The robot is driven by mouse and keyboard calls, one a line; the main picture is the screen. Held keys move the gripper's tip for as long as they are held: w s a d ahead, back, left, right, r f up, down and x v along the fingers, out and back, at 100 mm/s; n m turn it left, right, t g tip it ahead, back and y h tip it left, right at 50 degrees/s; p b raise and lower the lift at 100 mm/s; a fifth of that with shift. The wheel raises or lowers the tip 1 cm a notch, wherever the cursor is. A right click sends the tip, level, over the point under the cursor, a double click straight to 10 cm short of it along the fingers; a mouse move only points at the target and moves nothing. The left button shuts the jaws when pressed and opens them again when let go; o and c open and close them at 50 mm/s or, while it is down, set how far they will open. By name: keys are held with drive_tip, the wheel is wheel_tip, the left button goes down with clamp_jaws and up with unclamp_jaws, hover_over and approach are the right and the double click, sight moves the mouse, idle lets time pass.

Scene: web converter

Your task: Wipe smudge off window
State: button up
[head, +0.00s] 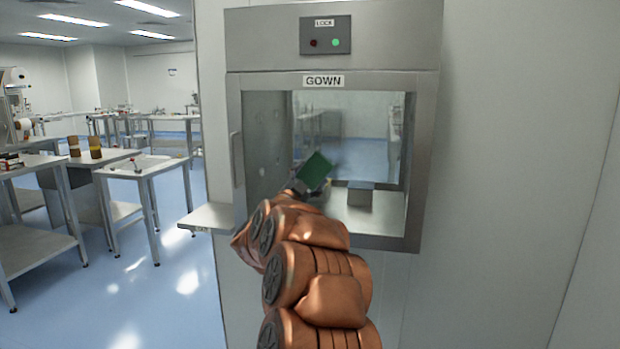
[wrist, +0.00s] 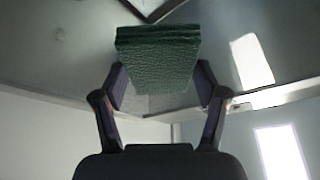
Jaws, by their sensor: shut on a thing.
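My gripper (wrist: 160,82) is shut on a green, rough-faced pad (wrist: 157,58), held between both fingers in the wrist view. In the head view the pad (head: 315,171) is tilted in front of the window (head: 345,120) of the steel hatch labelled GOWN. A faint dark, blurred smudge (head: 343,164) shows on the glass just right of the pad. My arm hides the lower left of the window. I cannot tell whether the pad touches the glass.
The hatch has a steel frame (head: 424,160), a handle (head: 236,160) at left and a small shelf (head: 208,217) at lower left. Steel tables (head: 150,166) stand further left; bare wall lies right.

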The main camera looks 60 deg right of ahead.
sight(355, 171)
drive_tip(key=shift+w+d, duration=0.2)
drive_tip(key=shift+d, duration=0.25)
drive_tip(key=shift+s, duration=0.1)
drive_tip(key=shift+s+d+f+b, duration=0.1)
drive_tip(key=shift+s+d+b, duration=0.2)
drive_tip(key=shift+s, duration=0.35)
drive_tip(key=shift+s+d+f+b, duration=0.15)
drive_tip(key=shift+s+b, duration=0.2)
drive_tip(key=shift+s, duration=0.25)
drive_tip(key=shift+s+d+r+b, duration=0.1)
drive_tip(key=shift+s+d+b, duration=0.5)
drive_tip(key=shift+s, duration=0.7)
drive_tip(key=shift+s+d+r+b, duration=0.1)
drive_tip(key=shift+s+d+b, duration=0.45)
drive_tip(key=shift+s, duration=0.7)
drive_tip(key=shift+s+d+b, duration=0.35)
drive_tip(key=shift+s+b, duration=0.4)
drive_tip(key=shift+s, duration=0.55)
drive_tip(key=shift+w+r, duration=0.1)
